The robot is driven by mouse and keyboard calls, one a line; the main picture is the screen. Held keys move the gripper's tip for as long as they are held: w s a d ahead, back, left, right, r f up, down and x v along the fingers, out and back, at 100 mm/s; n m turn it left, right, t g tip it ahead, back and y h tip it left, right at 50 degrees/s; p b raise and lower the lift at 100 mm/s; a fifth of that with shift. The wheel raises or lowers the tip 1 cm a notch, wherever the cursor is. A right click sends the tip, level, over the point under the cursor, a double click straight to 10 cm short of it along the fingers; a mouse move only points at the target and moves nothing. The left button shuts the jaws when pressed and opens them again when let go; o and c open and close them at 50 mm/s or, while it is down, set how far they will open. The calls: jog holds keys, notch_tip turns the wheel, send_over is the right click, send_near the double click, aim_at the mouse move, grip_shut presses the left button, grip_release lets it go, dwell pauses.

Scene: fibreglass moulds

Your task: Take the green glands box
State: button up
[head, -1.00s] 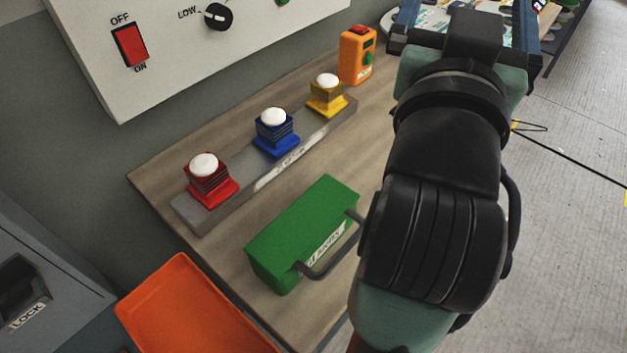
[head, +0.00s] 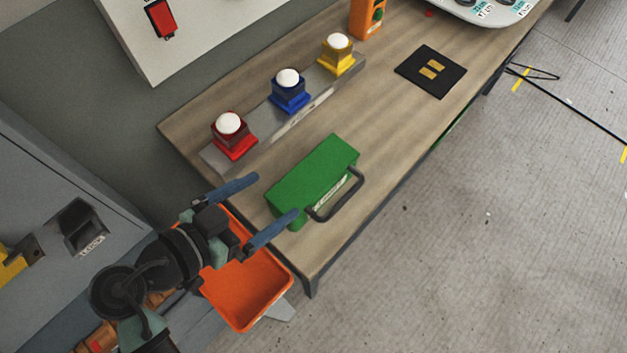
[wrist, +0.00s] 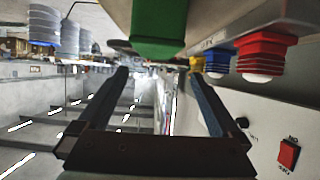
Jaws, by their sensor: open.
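The green glands box (head: 314,178) sits on the wooden bench. It has a dark handle (head: 338,196) and a white label on its side facing the floor area. My gripper (head: 266,200) is open and empty, at the near-left end of the box, with its blue fingers pointing toward it. One fingertip is close to the box's near corner; I cannot tell whether it touches. In the wrist view the box (wrist: 159,28) shows at the top, beyond the open fingers (wrist: 160,92).
Red (head: 232,137), blue (head: 289,92) and yellow (head: 337,55) buttons with white tops stand on a grey bar behind the box. An orange tray (head: 248,285) lies below my gripper. A black mat (head: 430,71) lies farther along the bench (head: 385,125). A grey cabinet (head: 60,190) stands at left.

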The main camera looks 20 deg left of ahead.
aim_at(313, 174)
jog(key=shift+t, duration=0.3)
jog(key=x, duration=0.3)
jog(key=p+x, duration=0.1)
jog(key=x, duration=0.2)
jog(key=shift+d+f, duration=0.25)
jog(key=shift+f, duration=0.1)
jog(key=p+x, duration=0.2)
jog(key=x, duration=0.2)
jog(key=shift+w+d+r, duration=0.1)
jog(key=shift+d, duration=0.15)
jog(key=shift+w+d+f, duration=0.15)
jog(key=shift+w+f, duration=0.15)
jog(key=shift+w, duration=0.1)
jog(key=shift+r, duration=0.1)
jog(key=c, duration=1.5)
